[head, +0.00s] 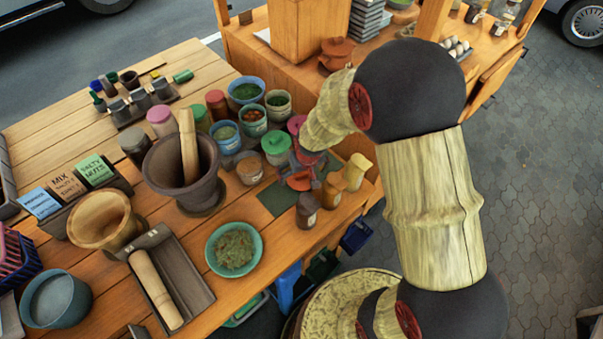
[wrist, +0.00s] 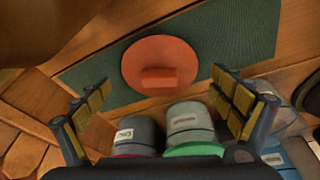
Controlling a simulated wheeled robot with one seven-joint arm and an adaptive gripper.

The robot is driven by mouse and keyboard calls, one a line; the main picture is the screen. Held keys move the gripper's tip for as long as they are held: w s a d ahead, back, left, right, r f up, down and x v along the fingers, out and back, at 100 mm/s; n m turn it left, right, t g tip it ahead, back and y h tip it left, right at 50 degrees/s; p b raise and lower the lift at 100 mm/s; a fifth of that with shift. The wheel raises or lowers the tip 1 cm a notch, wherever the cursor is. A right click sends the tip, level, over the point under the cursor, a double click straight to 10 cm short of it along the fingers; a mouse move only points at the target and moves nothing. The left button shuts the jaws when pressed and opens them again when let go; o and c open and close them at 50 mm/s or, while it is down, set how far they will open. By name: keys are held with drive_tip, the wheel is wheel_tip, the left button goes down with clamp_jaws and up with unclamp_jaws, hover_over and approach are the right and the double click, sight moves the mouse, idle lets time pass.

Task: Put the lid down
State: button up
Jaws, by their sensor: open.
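An orange-red round lid (wrist: 158,52) with a block-shaped handle lies on a dark green mat (wrist: 232,30) in the wrist view. In the head view the lid (head: 299,181) shows partly on the mat (head: 275,199), behind the small jars. My gripper (wrist: 157,88) is open and empty, its two fingers wide apart. The lid lies clear of the fingers, ahead of and between them. In the head view my gripper (head: 308,158) is small and partly hidden by my arm.
Grey jars (wrist: 190,125) stand close under my gripper, one by a green lid. Brown and yellow jars (head: 355,171) stand at the table's right edge. A dark mortar with a pestle (head: 189,146) and a teal bowl (head: 233,249) are to the left.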

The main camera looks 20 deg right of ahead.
drive_tip(key=p+v, duration=0.3)
drive_tip(key=v, duration=0.8)
wheel_tip(320, 180, up, 17)
drive_tip(key=t, duration=0.1)
hover_over(305, 186)
drive_tip(key=s, duration=0.8)
drive_tip(key=s+r+t, duration=0.1)
drive_tip(key=s+r, duration=0.6)
drive_tip(key=s, duration=0.5)
drive_tip(key=shift+r, duration=0.3)
drive_tip(key=shift+c, duration=1)
